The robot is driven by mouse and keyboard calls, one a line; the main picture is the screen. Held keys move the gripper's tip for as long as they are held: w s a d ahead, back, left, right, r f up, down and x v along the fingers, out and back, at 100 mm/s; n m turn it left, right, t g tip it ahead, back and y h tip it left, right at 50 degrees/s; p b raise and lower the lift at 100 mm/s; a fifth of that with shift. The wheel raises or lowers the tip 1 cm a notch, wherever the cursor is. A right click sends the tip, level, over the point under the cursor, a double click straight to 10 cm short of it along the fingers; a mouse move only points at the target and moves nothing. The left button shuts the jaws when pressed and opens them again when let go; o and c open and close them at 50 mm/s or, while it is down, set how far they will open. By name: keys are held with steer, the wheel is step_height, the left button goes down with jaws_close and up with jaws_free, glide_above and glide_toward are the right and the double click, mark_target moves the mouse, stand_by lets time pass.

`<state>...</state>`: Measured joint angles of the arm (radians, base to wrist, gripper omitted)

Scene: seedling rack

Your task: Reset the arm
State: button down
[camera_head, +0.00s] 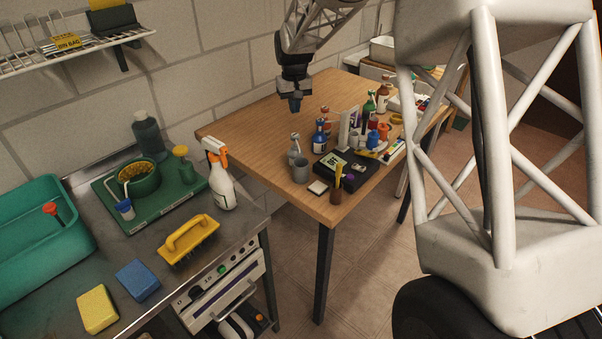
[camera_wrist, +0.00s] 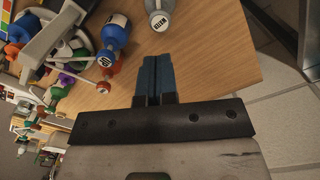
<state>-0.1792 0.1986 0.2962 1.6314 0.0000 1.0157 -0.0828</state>
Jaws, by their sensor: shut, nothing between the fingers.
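My gripper (camera_head: 295,104) hangs over the wooden table (camera_head: 245,115), fingers pointing down, in the head view. In the wrist view my gripper (camera_wrist: 155,60) shows its two blue fingers closed together with nothing between them. The fingers are apart from the bottles near them. The blue bottle also shows in the head view (camera_head: 320,138), right of and below the gripper.
The table's left part is clear. A steel counter in front holds a spray bottle (camera_head: 222,188), a yellow brush (camera_head: 188,241), sponges and a green tub (camera_head: 40,240).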

stand_by(0.4)
steer(key=s+d+r+m, duration=0.1)
steer(key=s+d+r, duration=0.25)
steer(key=s, duration=0.45)
steer(key=s+d+r+t, duration=0.1)
steer(key=s+d+r, duration=0.25)
steer(key=s, duration=0.45)
steer(key=s+d+r+m, duration=0.1)
steer(key=s+d+r, duration=0.25)
steer(key=s, duration=0.45)
steer(key=s+d+f, duration=0.1)
steer(key=s+d, duration=0.1)
steer(key=s, duration=1.2)
steer(key=s+d+f+m+t, duration=0.1)
steer(key=s+d+f, duration=0.1)
steer(key=s, duration=1.1)
steer(key=shift+s+d+t, duration=0.3)
steer(key=shift+s, duration=0.1)
